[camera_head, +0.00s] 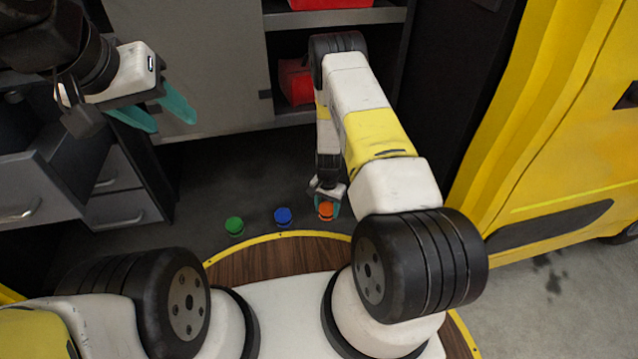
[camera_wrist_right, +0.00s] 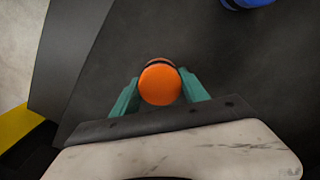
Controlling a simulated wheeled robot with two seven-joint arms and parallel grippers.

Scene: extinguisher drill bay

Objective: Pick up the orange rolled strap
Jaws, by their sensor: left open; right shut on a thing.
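The orange rolled strap (camera_head: 326,209) is at the right end of a short row in the head view, on the dark surface in front of my base. In the right wrist view the orange strap (camera_wrist_right: 160,84) sits between the two teal fingers of my right gripper (camera_wrist_right: 160,92). My right gripper (camera_head: 328,195) is shut on the strap, with a finger visible beside it in the head view. I cannot tell whether the strap is clear of the surface. My left gripper (camera_head: 160,112) is open and empty at the upper left, with its teal fingers apart.
A blue roll (camera_head: 283,216) and a green roll (camera_head: 235,226) stand to the left of the strap. Grey drawers (camera_head: 120,190) are at the left, one pulled out. A shelf with red items (camera_head: 295,82) is behind. A yellow vehicle-like body (camera_head: 570,130) stands at the right.

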